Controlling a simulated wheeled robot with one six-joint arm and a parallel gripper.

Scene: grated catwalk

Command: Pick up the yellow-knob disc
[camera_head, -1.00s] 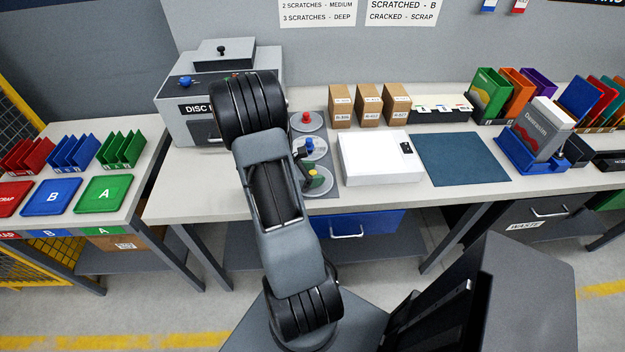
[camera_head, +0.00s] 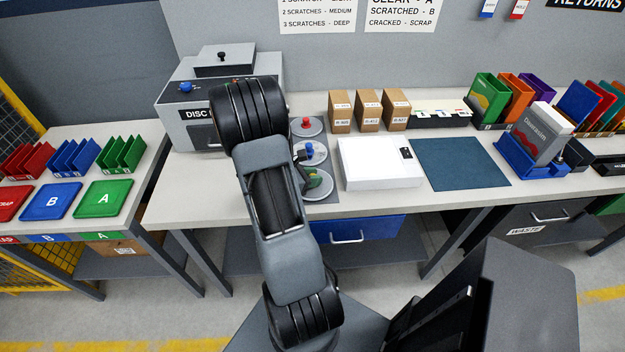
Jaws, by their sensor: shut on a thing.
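The yellow-knob disc (camera_head: 318,186), grey with a green centre, is at the front of a column of discs on the main bench, right of my arm. A little yellow of its knob shows at its back edge. My gripper (camera_head: 307,174) is at this knob, mostly hidden behind my arm, and is shut on it. I cannot tell whether the disc is clear of the bench. The blue-knob disc (camera_head: 316,157) lies just behind it, and the red-knob disc (camera_head: 306,128) is farthest back.
A grey machine (camera_head: 187,104) stands at the back left. A white box (camera_head: 372,165) is close right of the discs, with a blue mat (camera_head: 460,164) beyond. Small brown boxes (camera_head: 368,110) stand behind. A side table holds red, blue and green trays (camera_head: 103,199).

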